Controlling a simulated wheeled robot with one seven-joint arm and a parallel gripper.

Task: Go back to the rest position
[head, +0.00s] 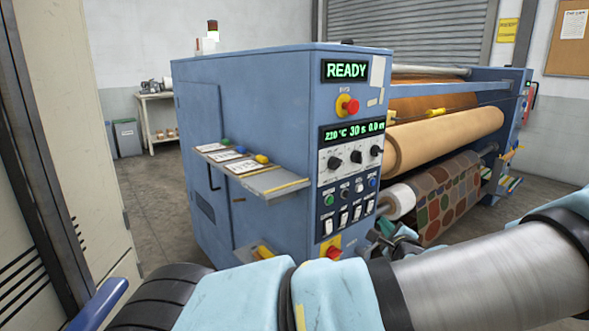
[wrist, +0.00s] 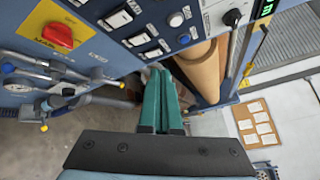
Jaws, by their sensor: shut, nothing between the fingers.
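My gripper (wrist: 166,92) shows in the wrist view as two green fingers lying side by side, shut with nothing between them. It is in front of the blue calender press (wrist: 105,62), below the row of black-and-white rocker switches (wrist: 137,40), and appears apart from the panel. In the head view my arm crosses the lower right, and the gripper end (head: 395,232) is partly hidden behind it, low by the fabric roll.
A red emergency button (head: 347,105) and a lower red switch (head: 334,252) stick out of the press front. A shelf (head: 270,183) with cards juts from its side. A patterned fabric roll (head: 440,195) is at the right. A beige cabinet (head: 75,120) stands left; floor between is clear.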

